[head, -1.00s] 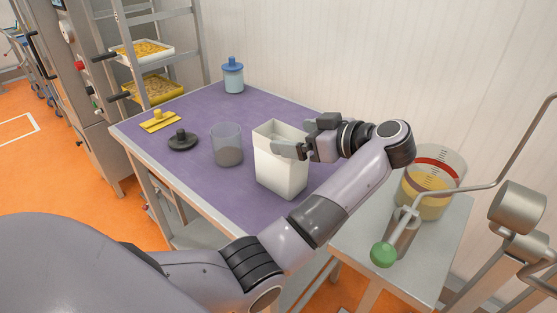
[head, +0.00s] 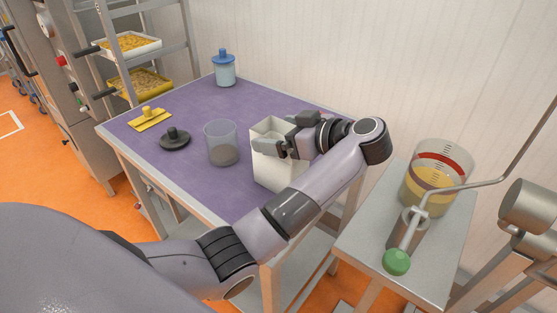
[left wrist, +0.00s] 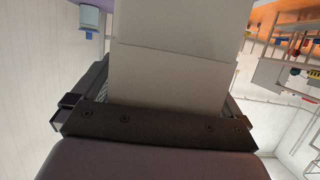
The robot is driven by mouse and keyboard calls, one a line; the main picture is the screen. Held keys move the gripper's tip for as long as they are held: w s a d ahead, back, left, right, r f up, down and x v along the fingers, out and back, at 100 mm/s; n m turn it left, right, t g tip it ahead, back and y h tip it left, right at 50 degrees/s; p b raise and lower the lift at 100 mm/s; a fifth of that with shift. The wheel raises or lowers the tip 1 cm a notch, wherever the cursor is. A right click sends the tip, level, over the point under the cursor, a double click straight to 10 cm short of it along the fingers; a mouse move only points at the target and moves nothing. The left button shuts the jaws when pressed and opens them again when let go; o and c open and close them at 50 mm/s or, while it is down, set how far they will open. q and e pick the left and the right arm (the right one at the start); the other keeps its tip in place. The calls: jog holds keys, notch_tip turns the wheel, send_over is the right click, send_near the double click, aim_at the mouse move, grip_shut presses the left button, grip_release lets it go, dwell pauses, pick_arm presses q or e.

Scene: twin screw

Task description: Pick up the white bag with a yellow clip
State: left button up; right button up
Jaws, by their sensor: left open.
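The white bag (head: 279,172) stands upright and open-topped on the purple table. My left gripper (head: 268,148) is at its upper part, fingers open, with one finger across the near side just below the rim. In the left wrist view the bag (left wrist: 170,80) fills the space between the open fingers (left wrist: 163,92). I cannot tell whether the fingers touch it. The yellow clip (head: 149,121) lies apart from the bag, on the table's left side. My right gripper is not in view.
A clear container (head: 222,145) stands just left of the bag, with a dark lid (head: 174,140) beyond it. A blue-lidded jar (head: 224,70) is at the back of the purple table (head: 190,105). A metal side table (head: 360,235) holds a measuring jug (head: 434,178).

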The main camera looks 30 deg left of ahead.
pick_arm(q)
jog(key=c, duration=1.1)
notch_tip(320, 180, up, 20)
jog(key=shift+b, duration=0.3)
jog(key=shift+s, duration=0.1)
